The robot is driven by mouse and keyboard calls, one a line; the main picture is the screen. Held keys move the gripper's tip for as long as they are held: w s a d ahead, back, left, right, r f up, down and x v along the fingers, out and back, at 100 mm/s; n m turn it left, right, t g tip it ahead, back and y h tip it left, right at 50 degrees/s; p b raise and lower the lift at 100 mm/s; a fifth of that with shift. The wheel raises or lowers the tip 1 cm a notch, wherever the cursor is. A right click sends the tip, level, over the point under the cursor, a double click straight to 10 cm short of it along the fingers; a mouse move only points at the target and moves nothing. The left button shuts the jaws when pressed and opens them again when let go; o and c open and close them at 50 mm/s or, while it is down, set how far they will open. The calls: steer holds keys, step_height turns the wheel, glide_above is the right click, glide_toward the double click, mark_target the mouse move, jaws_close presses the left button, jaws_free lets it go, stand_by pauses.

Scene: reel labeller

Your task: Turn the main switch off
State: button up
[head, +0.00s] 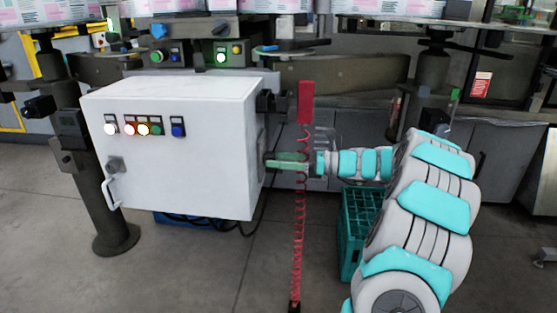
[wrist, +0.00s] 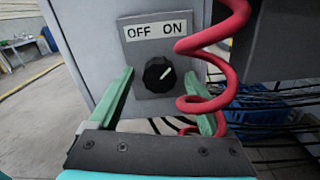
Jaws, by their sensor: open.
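The main switch is a round black knob (wrist: 158,75) on a grey plate marked OFF and ON, fixed to a side face of the white cabinet (head: 180,185). Its white pointer mark leans up and right, toward ON. My gripper (wrist: 172,82) is open, with one green finger to the left and one to the right of the knob. Nothing is held, and I cannot tell whether a finger touches the knob. In the head view my gripper (head: 271,160) is at the cabinet's right side, and the knob's face is turned away from view.
A red coiled cable (head: 299,230) hangs beside the cabinet and crosses close in front of my right finger in the wrist view (wrist: 192,104). A green crate (head: 352,235) stands below my arm. Lit buttons (head: 143,129) and a handle (head: 108,192) are on the cabinet's front.

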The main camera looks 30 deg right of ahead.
jaws_close()
stand_by(0.8)
